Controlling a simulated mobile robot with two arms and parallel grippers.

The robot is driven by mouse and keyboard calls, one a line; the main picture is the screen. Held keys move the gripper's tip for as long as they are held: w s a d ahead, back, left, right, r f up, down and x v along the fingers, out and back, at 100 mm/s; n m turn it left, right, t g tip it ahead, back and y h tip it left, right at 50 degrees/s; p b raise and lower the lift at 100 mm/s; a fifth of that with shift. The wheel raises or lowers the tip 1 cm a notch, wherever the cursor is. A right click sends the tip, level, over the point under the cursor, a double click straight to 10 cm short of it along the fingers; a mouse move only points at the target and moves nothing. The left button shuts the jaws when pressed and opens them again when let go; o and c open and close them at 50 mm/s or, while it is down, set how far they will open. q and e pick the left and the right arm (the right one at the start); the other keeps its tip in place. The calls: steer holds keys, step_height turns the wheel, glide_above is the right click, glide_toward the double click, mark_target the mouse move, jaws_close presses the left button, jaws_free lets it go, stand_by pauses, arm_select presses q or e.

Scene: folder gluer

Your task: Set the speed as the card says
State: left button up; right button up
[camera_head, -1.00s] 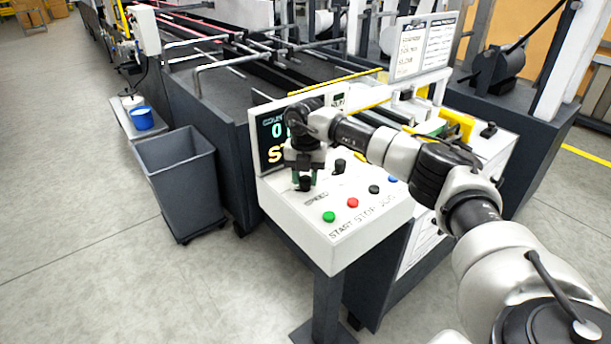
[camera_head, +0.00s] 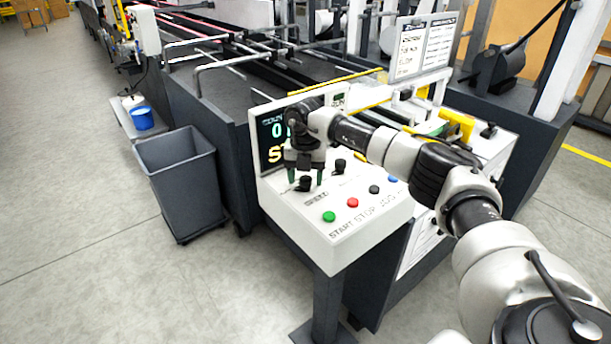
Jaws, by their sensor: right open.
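The white control panel (camera_head: 283,201) carries a black speed knob (camera_head: 304,184) above a label that seems to read SPEED. My right gripper (camera_head: 305,179) points down at this knob, open, with its green-tipped fingers on either side of it. I cannot tell whether the fingers touch it. The display (camera_head: 270,130) behind is partly hidden by my arm; a green 0 and part of a yellow word show. A white card (camera_head: 411,48) with dark printed lines stands at the back; its text is too small to read surely. My left gripper is not in view.
A second black knob (camera_head: 340,166) sits right of the speed knob. Green (camera_head: 329,216), red (camera_head: 352,202), black (camera_head: 374,189) and blue (camera_head: 393,179) buttons line the panel front. A grey bin (camera_head: 180,185) stands left on open floor.

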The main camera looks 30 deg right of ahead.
mark_target(306, 178)
step_height(306, 178, up, 11)
steer(key=b, duration=0.1)
steer(key=shift+b, duration=0.4)
steer(key=shift+f, duration=0.15)
